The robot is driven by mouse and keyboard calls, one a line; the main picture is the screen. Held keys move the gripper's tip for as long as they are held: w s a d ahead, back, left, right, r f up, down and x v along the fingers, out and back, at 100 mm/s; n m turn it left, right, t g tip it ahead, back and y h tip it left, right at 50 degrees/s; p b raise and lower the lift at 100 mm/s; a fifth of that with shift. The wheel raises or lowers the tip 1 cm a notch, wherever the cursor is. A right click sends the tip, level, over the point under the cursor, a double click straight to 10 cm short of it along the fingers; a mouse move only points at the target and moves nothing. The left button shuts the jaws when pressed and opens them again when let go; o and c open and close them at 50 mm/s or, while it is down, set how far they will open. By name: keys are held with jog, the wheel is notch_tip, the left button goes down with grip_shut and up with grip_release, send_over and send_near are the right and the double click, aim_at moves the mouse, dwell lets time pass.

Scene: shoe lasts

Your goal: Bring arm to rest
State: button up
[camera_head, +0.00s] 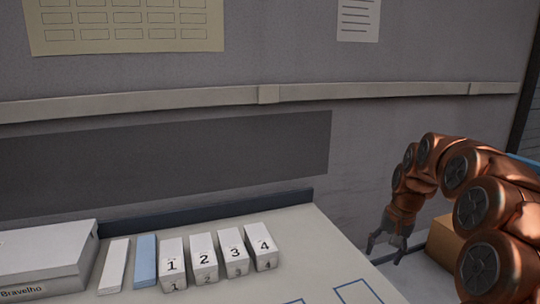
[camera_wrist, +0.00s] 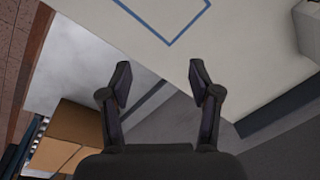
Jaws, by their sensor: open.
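My gripper (camera_head: 387,243) hangs at the end of my copper-coloured arm, at the right of the head view. It is off the right edge of the table (camera_head: 325,240), in front of the wall. The wrist view shows my gripper (camera_wrist: 160,80) with its two dark fingers apart and nothing between them. Behind the fingertips in that view are the table's edge and a blue outlined square (camera_wrist: 166,40) on its pale top.
White boxes numbered 1 to 4 (camera_head: 203,257) stand on the table, beside a blue block (camera_head: 145,262), a white block (camera_head: 114,266) and a box labelled Bravelho (camera_head: 45,262). A cardboard box (camera_head: 444,238) sits beyond the table, near my arm; it shows in the wrist view (camera_wrist: 62,140).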

jog(key=s+a+r+n+g, duration=0.1)
jog(key=s+a, duration=0.3)
jog(key=s, duration=0.4)
jog(key=s+a+r+n+p, duration=0.1)
jog(key=s+a+n, duration=0.15)
jog(key=s, duration=0.55)
jog(key=s+a+r+n+g, duration=0.1)
jog(key=s+a, duration=0.4)
jog(key=s, duration=0.4)
jog(key=s+f+h+p, duration=0.1)
jog(key=s+f, duration=0.3)
jog(key=s, duration=0.9)
jog(key=shift+s+n+g, duration=0.35)
jog(key=shift+g, duration=0.05)
jog(key=shift+c, duration=0.4)
